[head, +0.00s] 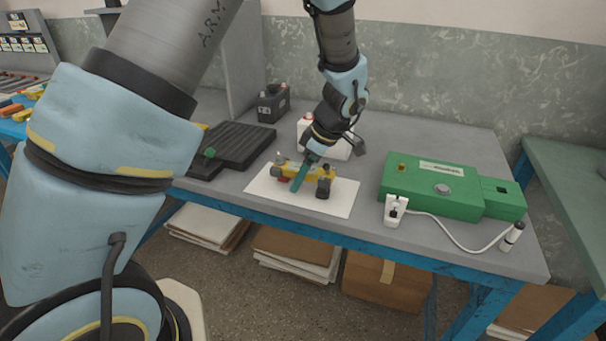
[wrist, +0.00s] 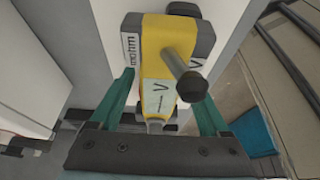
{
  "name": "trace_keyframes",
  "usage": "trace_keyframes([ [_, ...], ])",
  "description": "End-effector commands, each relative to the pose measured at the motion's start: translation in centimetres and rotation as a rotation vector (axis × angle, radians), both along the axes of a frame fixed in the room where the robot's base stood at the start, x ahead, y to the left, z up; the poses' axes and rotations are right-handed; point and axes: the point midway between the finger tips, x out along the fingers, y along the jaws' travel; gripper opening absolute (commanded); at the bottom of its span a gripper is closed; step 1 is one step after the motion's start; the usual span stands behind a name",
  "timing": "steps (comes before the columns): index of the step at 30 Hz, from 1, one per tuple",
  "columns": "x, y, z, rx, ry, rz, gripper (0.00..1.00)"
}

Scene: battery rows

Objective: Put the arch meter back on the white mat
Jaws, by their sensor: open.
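The arch meter (head: 321,173), yellow with dark grey ends, stands on the white mat (head: 340,204). In the wrist view, the meter (wrist: 166,45) shows "mohm" and "V" labels and a dark round post pointing toward the camera. My gripper (head: 299,181) reaches down over the meter, with one teal finger in front of it. In the wrist view, my gripper (wrist: 164,95) is open, with a teal finger on each side of the yellow body. I cannot tell whether either finger touches it. The meter's underside is hidden.
A green box (head: 430,187) stands right of the mat, with a white plug block (head: 396,211) and cable before it. A white container (head: 338,150) is just behind my gripper. Black ribbed trays (head: 238,146) lie to the left. The table's front edge is close to the mat.

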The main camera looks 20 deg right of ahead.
Motion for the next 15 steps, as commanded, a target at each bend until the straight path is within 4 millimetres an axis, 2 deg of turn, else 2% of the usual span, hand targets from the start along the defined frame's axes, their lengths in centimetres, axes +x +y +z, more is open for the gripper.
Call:
trace_keyframes([
  [8, -0.2, -0.3, 1.0, -0.003, -0.002, -0.002, 0.8],
  [15, -1.4, -1.7, 5.5, -0.006, -0.004, -0.002, 0.8],
])
